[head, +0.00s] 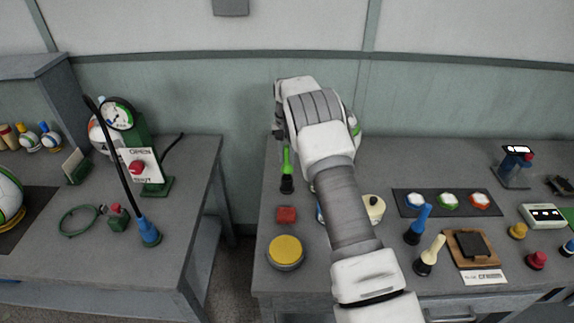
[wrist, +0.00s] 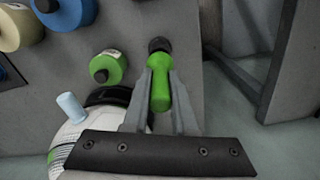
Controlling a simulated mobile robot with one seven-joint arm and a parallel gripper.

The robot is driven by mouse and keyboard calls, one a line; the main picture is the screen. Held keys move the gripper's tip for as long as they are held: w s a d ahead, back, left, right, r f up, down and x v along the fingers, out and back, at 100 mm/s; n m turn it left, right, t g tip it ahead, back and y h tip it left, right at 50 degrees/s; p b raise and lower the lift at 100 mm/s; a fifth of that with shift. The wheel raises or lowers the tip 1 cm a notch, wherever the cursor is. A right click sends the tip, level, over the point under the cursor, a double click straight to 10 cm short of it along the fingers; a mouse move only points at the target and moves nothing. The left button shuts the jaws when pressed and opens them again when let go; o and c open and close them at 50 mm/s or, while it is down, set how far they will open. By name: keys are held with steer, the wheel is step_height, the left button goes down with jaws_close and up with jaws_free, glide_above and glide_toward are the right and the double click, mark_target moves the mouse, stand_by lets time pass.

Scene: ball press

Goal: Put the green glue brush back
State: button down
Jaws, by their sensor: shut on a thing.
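The green glue brush (head: 287,158) is upright near the left edge of the right table, with a black lower end (head: 286,185). In the wrist view the green brush (wrist: 160,88) lies between the two fingers of my gripper (wrist: 159,76), its black end (wrist: 159,45) beyond the fingertips. My gripper is shut on the green handle. I cannot tell whether the black end touches the table. A green pot with a dark top (wrist: 108,67) stands beside the brush in the wrist view. My arm hides part of the table in the head view.
A white and green ball (wrist: 75,145) is close to my gripper. Blue (head: 418,224) and cream (head: 430,255) brushes stand to the right. A gap separates the two tables.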

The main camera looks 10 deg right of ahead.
mark_target(287, 164)
steer(key=shift+f, duration=1.9)
steer(key=c, duration=0.7)
jaws_free()
steer(key=shift+r, duration=0.1)
steer(key=shift+r, duration=0.1)
